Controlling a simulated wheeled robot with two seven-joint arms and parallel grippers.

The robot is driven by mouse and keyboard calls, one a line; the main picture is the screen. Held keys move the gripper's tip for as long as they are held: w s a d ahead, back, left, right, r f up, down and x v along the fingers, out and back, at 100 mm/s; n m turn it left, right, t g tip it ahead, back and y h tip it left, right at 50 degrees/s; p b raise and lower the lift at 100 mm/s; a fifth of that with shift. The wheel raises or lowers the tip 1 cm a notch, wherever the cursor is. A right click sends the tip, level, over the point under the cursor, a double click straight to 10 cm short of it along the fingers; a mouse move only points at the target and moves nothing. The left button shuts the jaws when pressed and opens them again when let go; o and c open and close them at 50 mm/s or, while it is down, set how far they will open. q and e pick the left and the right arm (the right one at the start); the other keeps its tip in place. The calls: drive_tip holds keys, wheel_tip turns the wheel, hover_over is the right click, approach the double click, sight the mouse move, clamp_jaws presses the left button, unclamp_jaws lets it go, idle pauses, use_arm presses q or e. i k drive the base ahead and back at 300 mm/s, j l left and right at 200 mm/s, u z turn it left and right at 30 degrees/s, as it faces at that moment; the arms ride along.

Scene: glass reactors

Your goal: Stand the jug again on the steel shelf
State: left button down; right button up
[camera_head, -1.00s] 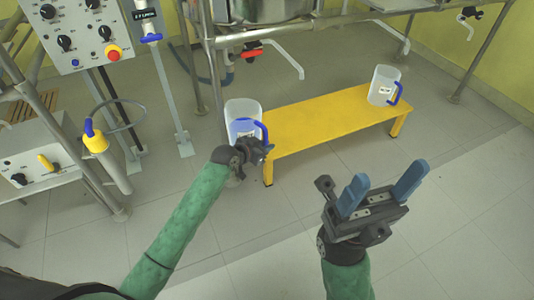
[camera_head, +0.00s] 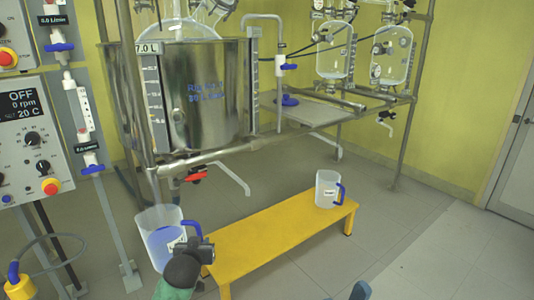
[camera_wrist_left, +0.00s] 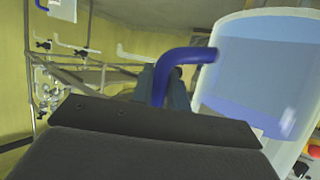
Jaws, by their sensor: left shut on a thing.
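A clear jug (camera_head: 158,232) with a blue handle and bluish liquid is at the lower left of the head view, left of the yellow bench. My left gripper (camera_head: 203,246) is shut on its handle; the jug looks roughly upright. The left wrist view shows the jug (camera_wrist_left: 262,75) at right and the fingers around its blue handle (camera_wrist_left: 182,58). The steel shelf (camera_head: 318,112) is a flat plate on the frame, right of the steel vessel. Only the blue fingertips of my right gripper (camera_head: 376,286) show at the bottom edge, apart and empty.
A second jug (camera_head: 327,190) stands on the far end of the yellow bench (camera_head: 262,244). The large steel vessel (camera_head: 200,95), frame pipes and a red-handled valve (camera_head: 194,176) lie beyond my left gripper. Control panels (camera_head: 30,135) are at left. Floor at right is clear.

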sight(318, 113)
drive_tip(key=i+l+z, duration=0.35)
drive_tip(key=i+l, duration=0.35)
drive_tip(key=l, duration=0.1)
